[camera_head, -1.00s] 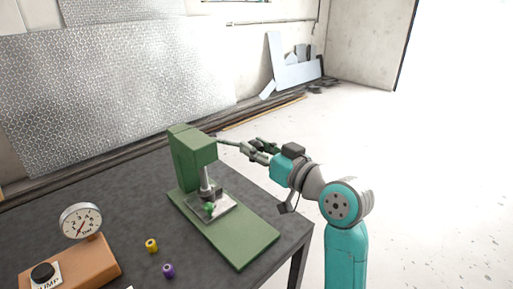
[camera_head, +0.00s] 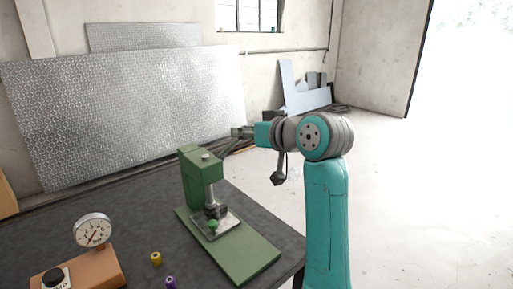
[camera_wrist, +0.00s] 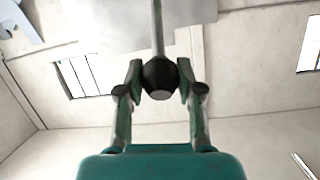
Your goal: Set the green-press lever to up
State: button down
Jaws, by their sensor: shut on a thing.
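The green press (camera_head: 190,180) stands on the dark table. Its lever (camera_head: 231,146) slants up and to the right from the press head. My gripper (camera_head: 240,132) is at the lever's outer end, above the level of the press head. In the wrist view, the two fingers of my gripper (camera_wrist: 160,78) are closed around the lever's black knob (camera_wrist: 159,76), one on each side. The lever's thin rod (camera_wrist: 157,28) runs from the knob toward the top of that view. A small green piece (camera_head: 212,226) is on the metal plate below the press's ram.
A gauge (camera_head: 92,230) on a brown block (camera_head: 98,272) stands at the front left. A yellow spool (camera_head: 156,258) and a purple spool (camera_head: 170,282) are on the table (camera_head: 125,205). The space above the press is clear. Metal sheets lean against the back wall.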

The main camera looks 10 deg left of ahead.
jog(key=shift+g+h, duration=0.4)
jog(key=shift+h, duration=0.1)
jog(key=w+a+r, duration=0.1)
jog(key=a+r, duration=0.1)
jog(key=r, duration=0.1)
jog(key=shift+w+a+r, duration=0.1)
jog(key=shift+w+a, duration=0.2)
jog(key=shift+w, duration=0.1)
jog(key=w+a+r+g+h, duration=0.2)
jog(key=w+a+r, duration=0.1)
jog(key=w+a, duration=0.6)
jog(key=shift+a+h, duration=0.3)
jog(key=shift+a, duration=1)
jog(key=c, duration=0.7)
grip_release()
jog(key=shift+w+a, duration=0.1)
jog(key=shift+a, duration=0.1)
jog(key=shift+d+f, duration=0.1)
